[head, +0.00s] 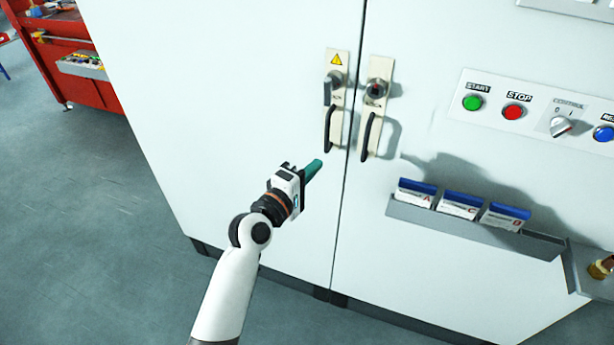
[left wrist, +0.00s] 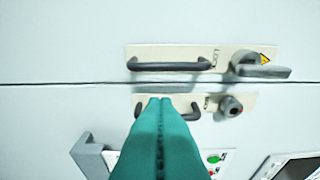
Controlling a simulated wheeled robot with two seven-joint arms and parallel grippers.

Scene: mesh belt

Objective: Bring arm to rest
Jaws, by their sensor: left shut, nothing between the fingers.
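My left gripper (head: 315,166) is in front of the white cabinet (head: 250,60), just below and left of the door handles. Its teal fingers are shut with nothing between them; they also show in the left wrist view (left wrist: 162,105). The black left door handle (head: 328,128) is above the fingertips and looks apart from them. The right door handle (head: 370,135) is beside it. In the left wrist view the fingers partly cover one handle (left wrist: 195,110), while the other handle (left wrist: 170,66) shows in full. My right gripper is not in view.
A control panel (head: 540,108) with buttons and a knob is on the right. A grey rack (head: 470,227) with several blue-topped boxes juts from the right door. A red workbench (head: 85,85) stands at the far left. The grey floor (head: 110,230) at left is clear.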

